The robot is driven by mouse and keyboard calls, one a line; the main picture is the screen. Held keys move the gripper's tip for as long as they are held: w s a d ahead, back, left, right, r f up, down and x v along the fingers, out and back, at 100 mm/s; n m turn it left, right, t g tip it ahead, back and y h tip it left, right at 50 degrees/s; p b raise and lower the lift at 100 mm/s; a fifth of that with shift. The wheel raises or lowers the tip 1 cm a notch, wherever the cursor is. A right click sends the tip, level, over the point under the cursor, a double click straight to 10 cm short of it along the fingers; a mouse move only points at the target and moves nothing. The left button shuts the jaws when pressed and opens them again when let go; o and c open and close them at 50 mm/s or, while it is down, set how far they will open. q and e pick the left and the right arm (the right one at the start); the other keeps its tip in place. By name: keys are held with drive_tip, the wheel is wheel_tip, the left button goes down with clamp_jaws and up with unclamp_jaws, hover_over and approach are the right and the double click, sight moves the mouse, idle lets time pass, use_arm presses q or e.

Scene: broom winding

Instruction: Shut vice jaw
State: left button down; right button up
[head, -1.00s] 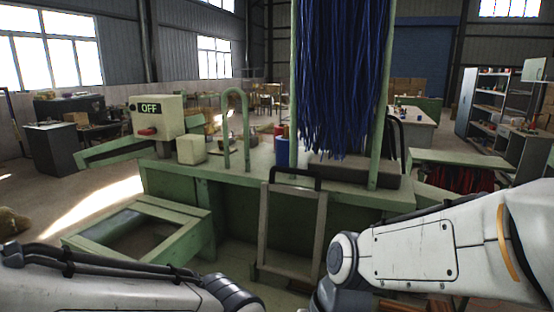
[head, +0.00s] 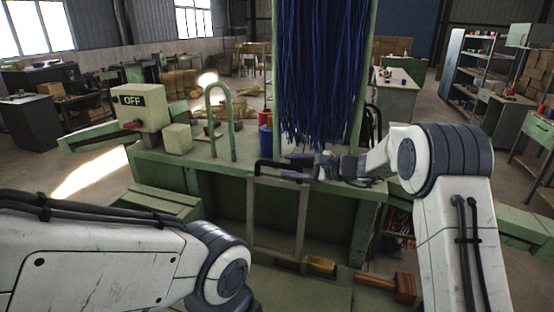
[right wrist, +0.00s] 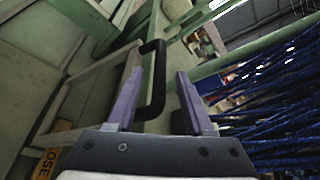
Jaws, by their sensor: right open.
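A grey frame (head: 251,215) leans upright against the front of the green bench, with a black handle (head: 262,168) at its top; I take it for the vice jaw. My right gripper (head: 288,167) is at the handle, coming from the right. In the right wrist view the fingers (right wrist: 158,80) are apart, with the black handle (right wrist: 158,60) between them, nearer the left finger. I cannot tell whether it touches. Blue bristles (head: 322,80) hang above and behind the gripper. My left forearm shows at lower left, but its gripper is out of view.
The green bench (head: 205,168) carries a box marked OFF (head: 140,108), a pale block (head: 178,139), a green hoop (head: 231,125) and a blue-and-red can (head: 265,138). Below lie a yellow tag (head: 320,266) and a wooden mallet-like tool (head: 403,287).

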sight(282, 165)
drive_tip(key=p+x, duration=0.2)
drive_tip(key=x, duration=0.2)
drive_tip(key=shift+a, duration=0.1)
drive_tip(key=shift+w+a+f, duration=0.2)
drive_tip(key=shift+w+a, duration=0.1)
drive_tip(key=shift+a, duration=0.15)
clamp_jaws()
idle(1.0)
